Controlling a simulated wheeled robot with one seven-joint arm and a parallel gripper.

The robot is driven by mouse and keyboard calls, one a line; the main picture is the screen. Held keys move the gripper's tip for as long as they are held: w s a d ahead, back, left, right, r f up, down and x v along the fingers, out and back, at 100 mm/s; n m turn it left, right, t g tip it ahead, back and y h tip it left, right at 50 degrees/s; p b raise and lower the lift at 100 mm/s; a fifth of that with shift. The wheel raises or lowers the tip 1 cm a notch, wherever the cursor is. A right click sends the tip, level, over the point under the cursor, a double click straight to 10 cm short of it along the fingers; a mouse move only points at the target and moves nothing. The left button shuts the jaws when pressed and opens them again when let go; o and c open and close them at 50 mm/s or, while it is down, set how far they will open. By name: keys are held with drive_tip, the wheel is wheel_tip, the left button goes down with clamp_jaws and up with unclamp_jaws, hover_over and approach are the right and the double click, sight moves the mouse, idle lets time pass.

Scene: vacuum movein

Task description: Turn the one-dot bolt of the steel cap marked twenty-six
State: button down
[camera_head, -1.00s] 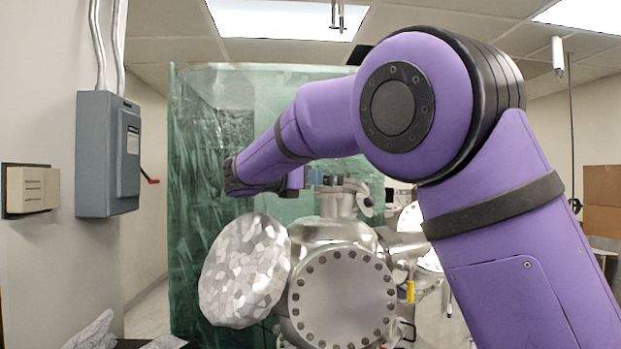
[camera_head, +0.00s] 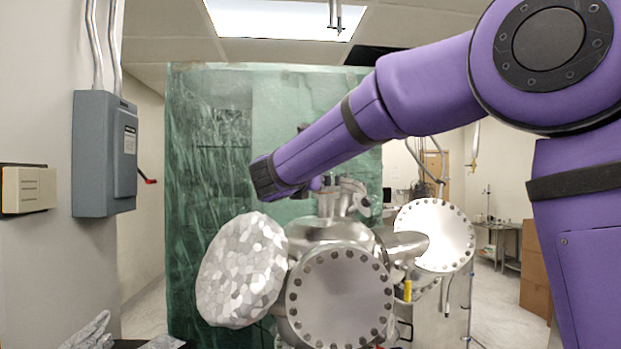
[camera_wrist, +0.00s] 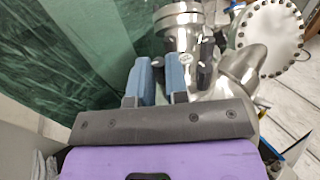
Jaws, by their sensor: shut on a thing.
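In the head view my wrist hides most of the gripper. A pale round mark (camera_wrist: 184,66) sits on the steel to the right of the fingers, its writing too small to read. I cannot make out the cap marked twenty-six or the one-dot bolt.
The steel chamber has a large bolted front plate (camera_head: 340,300), a faceted silvery disc (camera_head: 242,270) at left and a round bolted flange (camera_head: 435,235) at right. Dark handles (camera_wrist: 206,58) stand close right of my fingers. A green curtain (camera_head: 215,150) hangs behind.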

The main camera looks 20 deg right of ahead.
drive_tip(key=c, duration=1.1)
unclamp_jaws()
